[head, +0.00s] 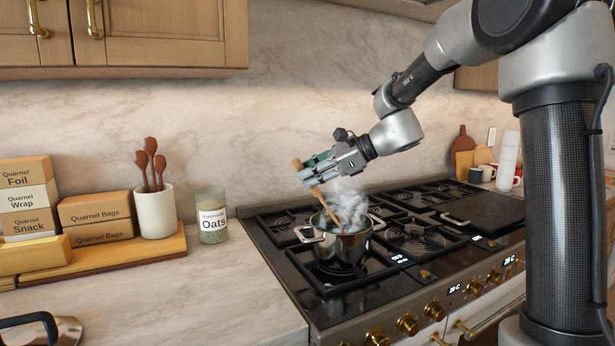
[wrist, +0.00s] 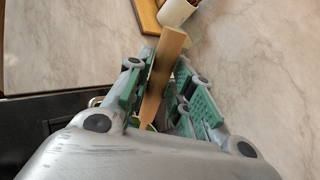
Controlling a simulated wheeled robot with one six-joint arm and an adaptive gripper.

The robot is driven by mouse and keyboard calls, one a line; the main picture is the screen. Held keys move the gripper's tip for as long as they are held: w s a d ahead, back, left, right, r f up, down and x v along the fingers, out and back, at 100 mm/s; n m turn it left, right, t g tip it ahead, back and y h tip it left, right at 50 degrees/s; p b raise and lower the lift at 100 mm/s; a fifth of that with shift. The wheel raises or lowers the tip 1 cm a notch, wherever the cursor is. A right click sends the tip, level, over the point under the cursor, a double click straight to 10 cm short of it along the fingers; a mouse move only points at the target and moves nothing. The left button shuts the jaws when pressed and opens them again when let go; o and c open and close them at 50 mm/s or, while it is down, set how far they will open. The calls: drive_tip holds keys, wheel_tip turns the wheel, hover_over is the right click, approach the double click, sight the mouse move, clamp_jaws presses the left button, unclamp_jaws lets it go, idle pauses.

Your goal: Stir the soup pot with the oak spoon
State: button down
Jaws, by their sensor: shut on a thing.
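A steel soup pot (head: 344,246) with two side handles stands on a front left burner of the stove, and steam rises from it. My gripper (head: 318,172) is above the pot and shut on the light wooden oak spoon (head: 323,199). The spoon is tilted, its handle end sticking up past the fingers and its lower end reaching down into the pot, where the tip is hidden. In the wrist view the spoon (wrist: 164,75) lies between the green finger pads, and only a little of the pot shows below it.
The stove (head: 400,285) has several black grates around the pot. The counter in front (head: 200,290) is mostly clear.

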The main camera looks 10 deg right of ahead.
drive_tip(key=shift+w+d, duration=0.15)
drive_tip(key=shift+w, duration=0.3)
drive_tip(key=shift+a, duration=1.55)
drive_tip(key=shift+s, duration=3.6)
drive_tip(key=w+d, duration=0.4)
drive_tip(key=d, duration=0.1)
drive_tip(key=shift+w, duration=0.4)
